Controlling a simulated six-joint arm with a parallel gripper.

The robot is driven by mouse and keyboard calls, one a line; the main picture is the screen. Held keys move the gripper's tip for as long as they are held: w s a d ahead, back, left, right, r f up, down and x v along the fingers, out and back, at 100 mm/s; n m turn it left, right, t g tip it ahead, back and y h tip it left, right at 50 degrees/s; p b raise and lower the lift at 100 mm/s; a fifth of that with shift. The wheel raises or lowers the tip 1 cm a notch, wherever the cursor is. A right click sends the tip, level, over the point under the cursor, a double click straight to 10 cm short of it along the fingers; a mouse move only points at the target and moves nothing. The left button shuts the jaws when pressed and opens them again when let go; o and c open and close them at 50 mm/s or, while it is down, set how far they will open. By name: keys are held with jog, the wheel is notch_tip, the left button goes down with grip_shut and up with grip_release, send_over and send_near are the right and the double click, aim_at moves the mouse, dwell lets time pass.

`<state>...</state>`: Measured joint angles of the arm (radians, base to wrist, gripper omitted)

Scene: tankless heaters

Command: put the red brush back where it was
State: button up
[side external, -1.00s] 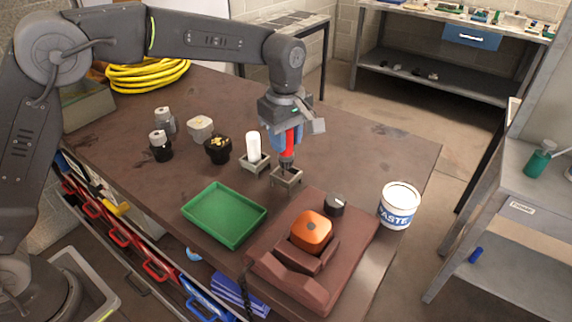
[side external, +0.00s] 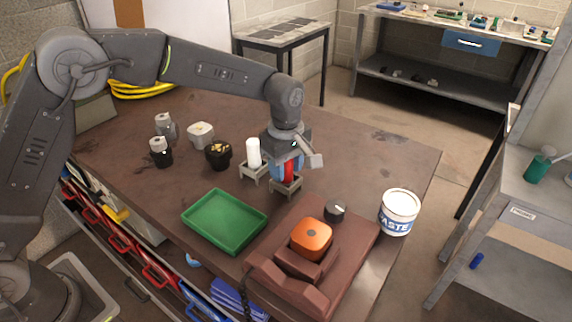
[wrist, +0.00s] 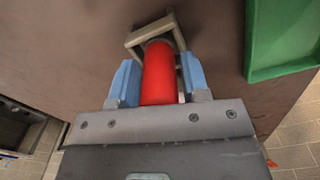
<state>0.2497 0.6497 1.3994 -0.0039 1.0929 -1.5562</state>
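The red brush (side external: 288,171) stands upright, its lower end down in a small grey-beige holder (side external: 287,188) on the brown table. My gripper (side external: 287,168) is low over this holder, with its blue fingers on either side of the brush. In the wrist view the red handle (wrist: 158,75) lies between the two blue fingers (wrist: 159,80), which appear shut on it. The frame of the holder (wrist: 150,32) shows just beyond the handle. The brush's lower end is hidden inside the holder.
A second holder with a white cylinder (side external: 253,152) stands close on the left. Black and grey fittings (side external: 218,154) are farther left. A green tray (side external: 225,221) is in front. A brown fixture with an orange block (side external: 311,239) and a paste tub (side external: 399,211) are right.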

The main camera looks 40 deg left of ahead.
jog(key=shift+o, duration=1.3)
jog(key=shift+r, duration=0.1)
notch_tip(320, 180, up, 12)
jog(key=shift+r, duration=0.1)
jog(key=s+a+r+m+t, duration=0.1)
jog(key=s+a+r+m, duration=0.25)
jog(key=s, duration=0.25)
jog(key=s+a+r+m+t, duration=0.2)
jog(key=s+a+r+m, duration=0.15)
jog(key=s, duration=0.35)
jog(key=s+a+f+m+t, duration=0.1)
jog(key=s+a+f+m, duration=0.1)
jog(key=s, duration=0.5)
jog(key=s+a+f+m+t, duration=0.1)
jog(key=s+a+f+m, duration=0.2)
jog(key=s+m, duration=0.3)
jog(key=shift+s+a+f+t, duration=0.35)
jog(key=shift+s+f, duration=0.45)
jog(key=shift+s, duration=0.3)
